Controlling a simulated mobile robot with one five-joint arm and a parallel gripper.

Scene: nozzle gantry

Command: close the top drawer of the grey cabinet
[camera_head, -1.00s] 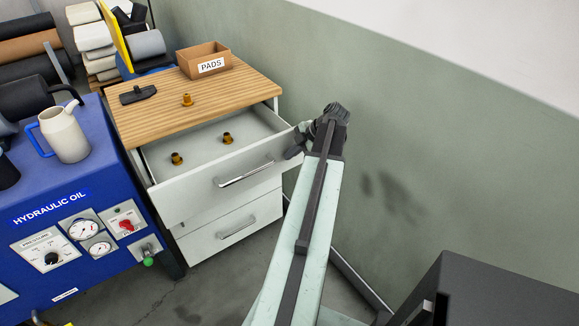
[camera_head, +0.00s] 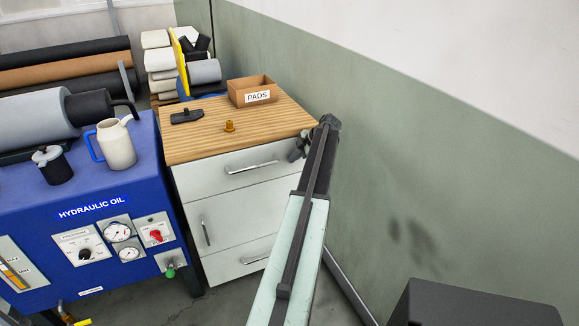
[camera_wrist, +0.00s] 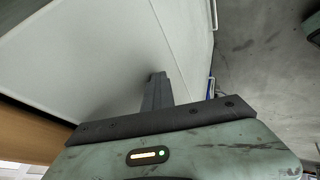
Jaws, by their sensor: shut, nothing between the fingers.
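The grey cabinet (camera_head: 237,217) has a striped wooden top and stands left of my arm. Its top drawer (camera_head: 228,181), with a horizontal bar handle (camera_head: 252,167), looks flush with the cabinet front, and its inside is hidden. My gripper (camera_head: 298,150) is at the right end of the top drawer's front, partly hidden by my arm. In the wrist view my gripper (camera_wrist: 157,82) is shut and empty, its fingertips against or very close to a pale panel (camera_wrist: 100,60). I cannot tell whether they touch.
A brass nozzle (camera_head: 229,127), a black tool (camera_head: 187,116) and the PADS box (camera_head: 249,97) are on the cabinet top. The blue hydraulic oil unit (camera_head: 90,195) stands left. A green wall (camera_head: 420,160) runs close on the right. A dark box (camera_head: 475,305) is at lower right.

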